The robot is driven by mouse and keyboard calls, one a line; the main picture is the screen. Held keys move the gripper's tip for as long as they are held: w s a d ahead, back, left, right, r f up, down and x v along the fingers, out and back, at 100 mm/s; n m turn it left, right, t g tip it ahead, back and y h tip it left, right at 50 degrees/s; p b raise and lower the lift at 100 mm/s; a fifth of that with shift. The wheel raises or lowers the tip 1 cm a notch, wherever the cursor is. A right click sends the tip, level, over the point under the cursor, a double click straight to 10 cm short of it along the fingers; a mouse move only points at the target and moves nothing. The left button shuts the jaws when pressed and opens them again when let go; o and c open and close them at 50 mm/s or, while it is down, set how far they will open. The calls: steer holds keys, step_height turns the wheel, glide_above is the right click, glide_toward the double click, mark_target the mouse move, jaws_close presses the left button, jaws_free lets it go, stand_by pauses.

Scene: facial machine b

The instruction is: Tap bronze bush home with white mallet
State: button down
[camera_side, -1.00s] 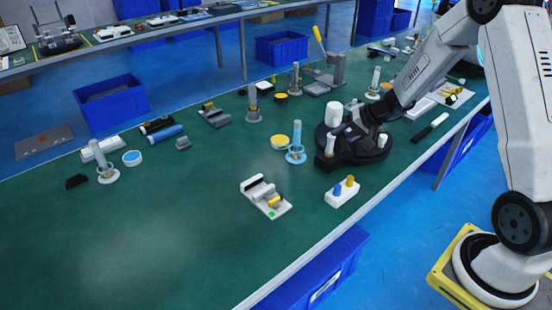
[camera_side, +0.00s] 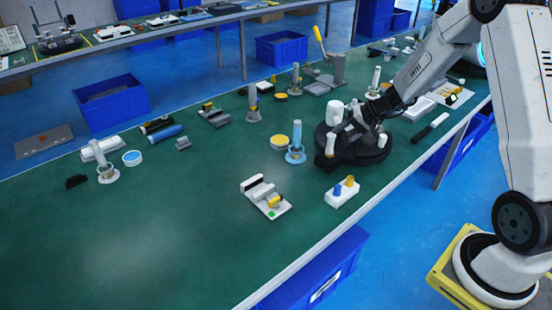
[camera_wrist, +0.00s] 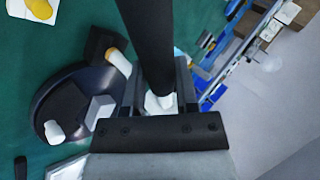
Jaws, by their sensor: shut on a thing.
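My gripper (camera_side: 362,127) is low over a round black base (camera_side: 345,158) in the side view. In the wrist view my gripper (camera_wrist: 159,88) has its fingers on both sides of a thick dark shaft (camera_wrist: 147,40), with a small white piece (camera_wrist: 160,102) below it. I cannot tell whether this shaft belongs to the white mallet. A wide white cylinder (camera_side: 333,113) stands at the back of the base. A light blue post (camera_side: 297,134) stands in a round fixture (camera_side: 296,157) left of the base. The bronze bush is too small to make out for sure.
A white block (camera_side: 342,196) with two coloured pegs and a grey-white fixture (camera_side: 266,200) stand in front. A black-and-white tool (camera_side: 430,127) lies by the table's front edge. Several posts and parts stand behind. The green table's front left is clear.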

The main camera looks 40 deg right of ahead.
steer(key=shift+f, duration=0.4)
stand_by(0.9)
stand_by(0.4)
steer(key=shift+w+r, duration=0.1)
steer(key=shift+r, duration=0.2)
step_height(320, 180, down, 5)
steer(key=shift+r, duration=2.05)
steer(key=shift+r, duration=0.1)
steer(key=shift+r, duration=1.95)
